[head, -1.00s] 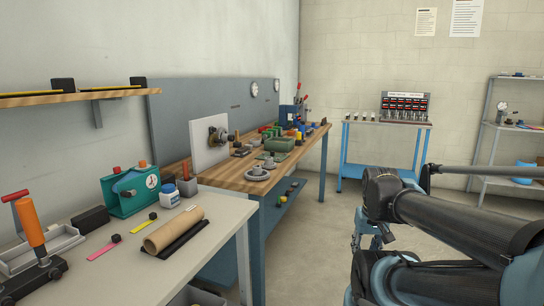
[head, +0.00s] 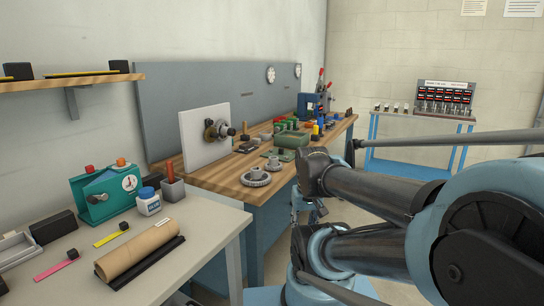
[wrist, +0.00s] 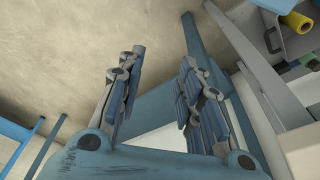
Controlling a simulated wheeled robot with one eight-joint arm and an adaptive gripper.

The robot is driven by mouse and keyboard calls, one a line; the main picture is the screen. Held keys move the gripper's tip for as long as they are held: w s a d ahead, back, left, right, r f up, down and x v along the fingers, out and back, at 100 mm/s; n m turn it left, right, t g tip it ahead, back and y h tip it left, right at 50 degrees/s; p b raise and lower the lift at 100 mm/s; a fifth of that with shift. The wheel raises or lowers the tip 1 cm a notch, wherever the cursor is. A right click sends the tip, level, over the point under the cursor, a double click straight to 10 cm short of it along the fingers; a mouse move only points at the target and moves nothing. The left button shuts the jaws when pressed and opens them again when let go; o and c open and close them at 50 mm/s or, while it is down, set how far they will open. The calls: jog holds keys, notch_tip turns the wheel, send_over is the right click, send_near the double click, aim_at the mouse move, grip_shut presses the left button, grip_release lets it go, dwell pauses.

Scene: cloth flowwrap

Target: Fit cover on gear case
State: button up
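A green box-shaped housing (head: 291,139), which looks like the gear case, stands on the wooden bench in the head view. A flat green piece (head: 277,153) lies in front of it; I cannot tell whether this is the cover. Grey round gear-like parts (head: 256,178) sit at the bench's near edge. My gripper shows in the wrist view (wrist: 163,58) with its two fingers apart and nothing between them. In the head view it hangs beside the bench, mostly hidden by my arm, away from the green parts.
The wooden bench (head: 215,178) also holds a white panel with a mechanism (head: 204,138) and several small parts. A grey table (head: 190,227) with a cardboard roll (head: 137,249) stands nearer. A blue-legged stand (head: 412,118) is at the back. Floor is open between bench and stand.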

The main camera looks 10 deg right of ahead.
jog(key=shift+o, duration=1)
jog(key=shift+w, duration=0.1)
notch_tip(320, 180, up, 28)
jog(key=n+y, duration=0.3)
jog(key=n, duration=0.7)
send_over(281, 152)
jog(key=s+d, duration=0.3)
jog(key=d, duration=0.3)
jog(key=shift+t+y, duration=0.3)
jog(key=shift+t, duration=0.1)
jog(key=x, duration=1.6)
jog(key=shift+s+a+f, duration=0.15)
jog(key=shift+a+f, duration=0.05)
jog(key=shift+f, duration=0.15)
grip_shut()
